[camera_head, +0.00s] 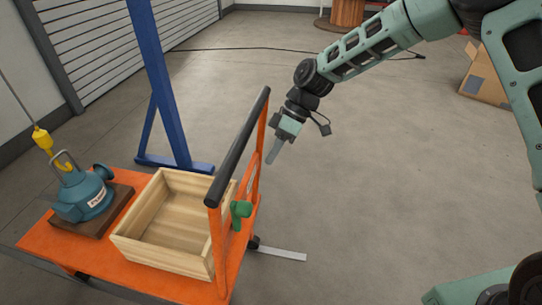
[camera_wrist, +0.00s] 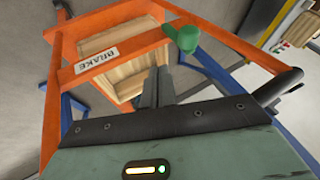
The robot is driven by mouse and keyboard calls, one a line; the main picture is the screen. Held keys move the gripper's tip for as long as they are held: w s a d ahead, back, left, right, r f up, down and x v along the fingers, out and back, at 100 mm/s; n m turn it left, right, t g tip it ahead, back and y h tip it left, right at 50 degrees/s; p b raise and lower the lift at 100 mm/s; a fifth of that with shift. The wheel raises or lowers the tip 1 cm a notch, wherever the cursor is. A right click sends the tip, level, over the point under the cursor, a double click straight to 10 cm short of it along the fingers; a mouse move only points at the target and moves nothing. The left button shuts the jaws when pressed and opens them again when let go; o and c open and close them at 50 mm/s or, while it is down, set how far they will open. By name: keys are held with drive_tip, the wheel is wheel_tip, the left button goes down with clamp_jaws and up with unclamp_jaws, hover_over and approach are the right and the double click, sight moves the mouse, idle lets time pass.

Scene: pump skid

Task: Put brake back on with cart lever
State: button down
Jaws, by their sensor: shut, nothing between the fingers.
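The orange cart (camera_head: 150,277) stands at lower left in the head view. Its upright handle frame has a black grip (camera_head: 240,145). A white BRAKE label (camera_wrist: 97,60) is on an orange crossbar left of the knob. My gripper (camera_head: 271,158) is just right of the handle frame, pointing down, apart from the knob. In the wrist view its fingers (camera_wrist: 158,82) are together and empty, below and left of the knob.
A wooden box (camera_head: 175,225) and a blue pump (camera_head: 85,195) on a dark block rest on the cart. A yellow hook (camera_head: 43,140) hangs at the pump. A blue gantry post (camera_head: 160,80) stands behind. A flat grey bar (camera_head: 280,253) extends over the floor.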

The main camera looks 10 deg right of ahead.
drive_tip(key=s+a+f+p, duration=0.1)
drive_tip(key=s+a+f, duration=0.4)
drive_tip(key=f, duration=0.1)
drive_tip(key=shift+s+f+p, duration=0.3)
drive_tip(key=shift+p, duration=0.05)
drive_tip(key=shift+a, duration=0.1)
